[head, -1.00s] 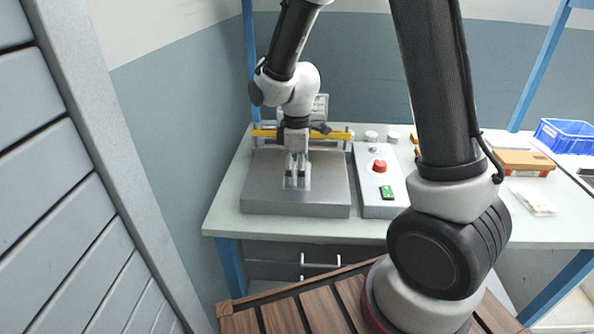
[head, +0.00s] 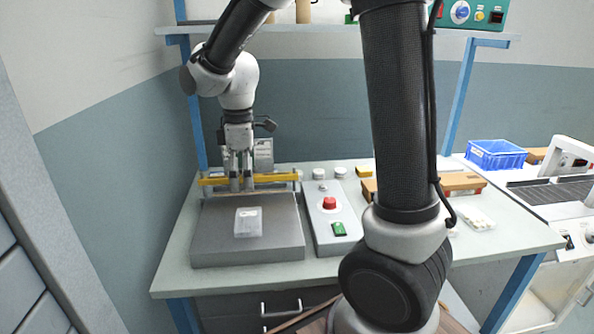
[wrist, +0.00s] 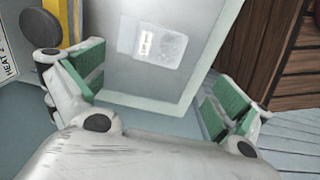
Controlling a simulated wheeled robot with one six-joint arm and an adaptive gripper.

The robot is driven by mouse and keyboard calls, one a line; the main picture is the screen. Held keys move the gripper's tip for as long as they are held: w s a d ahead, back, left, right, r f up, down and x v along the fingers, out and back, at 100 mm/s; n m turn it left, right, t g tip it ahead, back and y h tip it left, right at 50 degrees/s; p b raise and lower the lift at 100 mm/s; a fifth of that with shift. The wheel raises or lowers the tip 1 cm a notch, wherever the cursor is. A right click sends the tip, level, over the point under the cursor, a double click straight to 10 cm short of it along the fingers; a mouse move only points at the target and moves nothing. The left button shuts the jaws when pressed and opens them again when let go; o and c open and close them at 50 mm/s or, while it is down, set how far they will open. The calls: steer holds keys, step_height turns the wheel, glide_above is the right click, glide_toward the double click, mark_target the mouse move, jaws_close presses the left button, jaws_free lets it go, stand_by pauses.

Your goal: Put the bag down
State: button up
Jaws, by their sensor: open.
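The bag (head: 248,222) is a small clear packet with a pale label. It lies flat on the grey plate (head: 215,245) of the bench machine, near the plate's middle. In the wrist view the bag (wrist: 153,42) lies between and beyond the fingers, apart from them. My gripper (head: 241,187) is open and empty above the back part of the plate. Its green finger pads (wrist: 150,95) are spread wide in the wrist view.
A yellow bar (head: 285,177) crosses behind the plate. A control box (head: 333,215) with a red button stands right of it. A brown box (head: 450,182), white parts (head: 477,219) and a blue crate (head: 495,153) are farther right. A shelf (head: 330,31) hangs above.

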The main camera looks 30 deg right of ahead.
steer(key=s+d+r+m+t, duration=0.2)
steer(key=s+d+r+m, duration=0.2)
steer(key=s, duration=0.6)
steer(key=s+d+r+m+t, duration=0.2)
steer(key=s+d+r+m, duration=0.3)
steer(key=s+d+m, duration=0.4)
steer(key=shift+s+d+r, duration=0.25)
steer(key=shift+s+d, duration=0.2)
steer(key=shift+d, duration=0.45)
steer(key=shift+a, duration=0.1)
